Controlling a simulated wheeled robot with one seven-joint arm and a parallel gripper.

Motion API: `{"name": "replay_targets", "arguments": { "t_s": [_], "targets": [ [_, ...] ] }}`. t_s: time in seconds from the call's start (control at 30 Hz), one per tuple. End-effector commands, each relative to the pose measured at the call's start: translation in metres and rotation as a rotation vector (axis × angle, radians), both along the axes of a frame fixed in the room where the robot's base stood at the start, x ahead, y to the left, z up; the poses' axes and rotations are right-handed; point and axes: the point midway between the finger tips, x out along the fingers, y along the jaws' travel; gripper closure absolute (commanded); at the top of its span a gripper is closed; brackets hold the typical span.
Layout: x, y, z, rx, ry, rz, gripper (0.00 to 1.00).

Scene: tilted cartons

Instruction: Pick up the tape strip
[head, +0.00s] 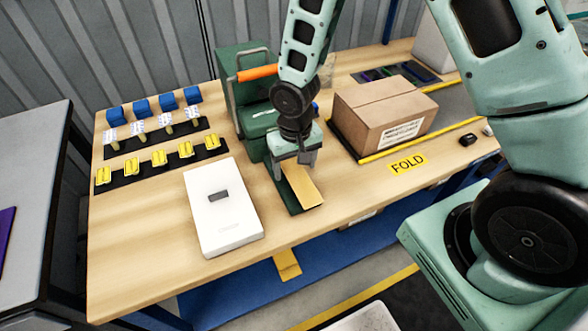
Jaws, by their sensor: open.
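The tape strip (302,186) is a flat tan piece lying on a dark green plate (294,207) in front of the green tape machine (234,100). Its near end is in plain view; its far end is hidden under my gripper. My gripper (294,165) is open and points down over the far part of the strip. The fingertips are small here, and I cannot tell whether they touch the strip.
A white box (221,207) lies left of the strip. A cardboard carton (384,112) stands to the right, behind a yellow FOLD label (408,164). Bare wood lies right of the strip.

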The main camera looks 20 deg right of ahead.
Motion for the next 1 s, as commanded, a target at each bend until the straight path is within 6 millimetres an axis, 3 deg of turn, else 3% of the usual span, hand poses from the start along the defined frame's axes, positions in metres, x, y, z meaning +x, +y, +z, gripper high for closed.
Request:
{"name": "replay_targets", "arguments": {
  "t_s": [0.03,0.17,0.2,0.67,1.0],
  "targets": [
    [0.0,0.0,0.0,0.0,0.0,0.0,0.29],
    [0.0,0.0,0.0,0.0,0.0,0.0,0.65],
    [0.0,0.0,0.0,0.0,0.0,0.0,0.69],
    [0.0,0.0,0.005,0.0,-0.001,0.0,0.69],
    [0.001,0.0,0.049,0.001,-0.004,-0.002,0.69]
  ]
}}
